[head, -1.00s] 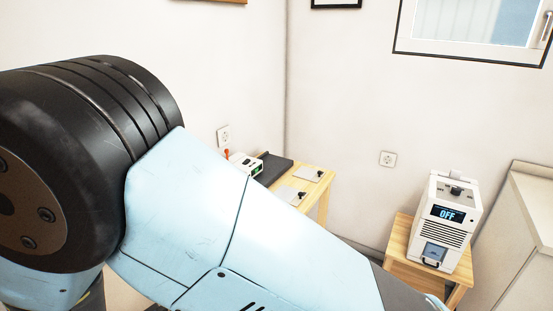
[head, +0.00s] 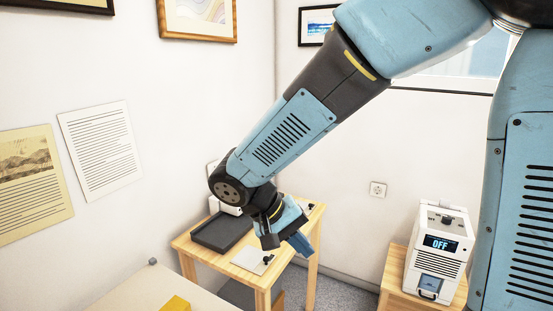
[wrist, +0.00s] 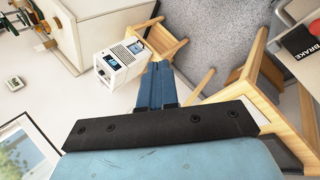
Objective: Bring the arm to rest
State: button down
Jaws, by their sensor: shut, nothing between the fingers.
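My arm reaches from the upper right of the head view down toward the middle. My gripper (head: 298,243) hangs at its end, in front of the small wooden table (head: 190,249) as seen from the head. In the wrist view my gripper (wrist: 157,66) shows its two blue fingers side by side, closed together with nothing held. The fingers point toward the white device in that picture, but I cannot tell the distance to it.
A white device reading OFF (head: 438,243) stands on a wooden stool (head: 393,279) at right. Framed prints and paper sheets (head: 100,148) hang on the walls. A pale surface (head: 135,292) is at front left.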

jog(key=s+d+r+m+t+y, duration=0.1)
jog(key=s+d+r+t+y, duration=0.1)
jog(key=d+r, duration=0.4)
jog(key=s+d+r+m+t+y, duration=0.1)
jog(key=s+d+r+y, duration=0.3)
jog(key=d, duration=0.8)
jog(key=shift+s+r+t+y, duration=0.3)
jog(key=shift+r+t+y, duration=0.4)
jog(key=shift+r+t, duration=0.15)
jog(key=shift+d, duration=0.1)
